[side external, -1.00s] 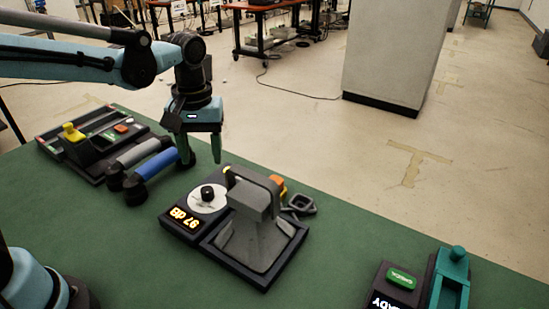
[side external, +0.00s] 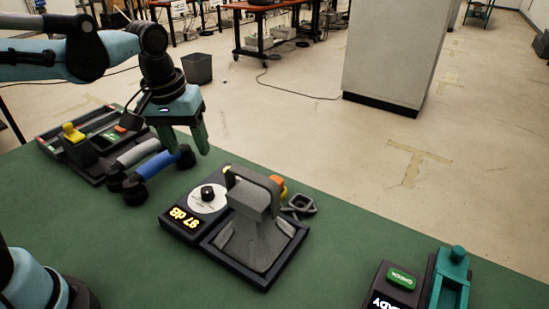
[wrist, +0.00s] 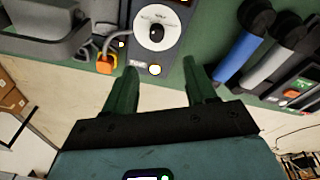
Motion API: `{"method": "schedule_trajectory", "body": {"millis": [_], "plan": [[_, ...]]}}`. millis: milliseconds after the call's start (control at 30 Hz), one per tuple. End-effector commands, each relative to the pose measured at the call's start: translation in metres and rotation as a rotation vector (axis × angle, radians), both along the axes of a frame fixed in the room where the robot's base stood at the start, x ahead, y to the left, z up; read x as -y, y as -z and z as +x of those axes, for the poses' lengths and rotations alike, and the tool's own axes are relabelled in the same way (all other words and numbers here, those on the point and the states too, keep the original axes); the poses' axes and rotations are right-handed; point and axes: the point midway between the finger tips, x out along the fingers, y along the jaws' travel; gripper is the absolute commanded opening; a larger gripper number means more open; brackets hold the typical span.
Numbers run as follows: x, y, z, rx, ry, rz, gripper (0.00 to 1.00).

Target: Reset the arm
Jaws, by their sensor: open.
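My gripper (side external: 190,143) is open and empty. Its two green fingers point down above the far edge of the green table, near the blue handset. In the wrist view the fingers (wrist: 160,82) are apart with nothing between them. The arm reaches in from the upper left of the side view.
A dial unit reading "97 dB" (side external: 186,218) with a grey stand (side external: 255,235) is mid-table. Blue (side external: 157,165) and grey (side external: 138,151) handsets lie left of it, beside a dark panel with a yellow knob (side external: 72,133). A teal device (side external: 452,280) stands front right.

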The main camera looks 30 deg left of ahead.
Motion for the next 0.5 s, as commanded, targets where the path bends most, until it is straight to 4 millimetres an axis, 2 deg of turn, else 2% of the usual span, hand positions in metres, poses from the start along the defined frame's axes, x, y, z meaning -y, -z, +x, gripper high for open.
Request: {"method": "schedule_trajectory", "body": {"millis": [33,200,500], "plan": [[-0.003,0.001,-0.009,0.048,0.044,0.005,0.56],[-0.011,0.007,-0.028,0.212,0.199,0.044,0.56],[-0.02,0.021,-0.048,0.418,0.389,0.146,0.56]]}}
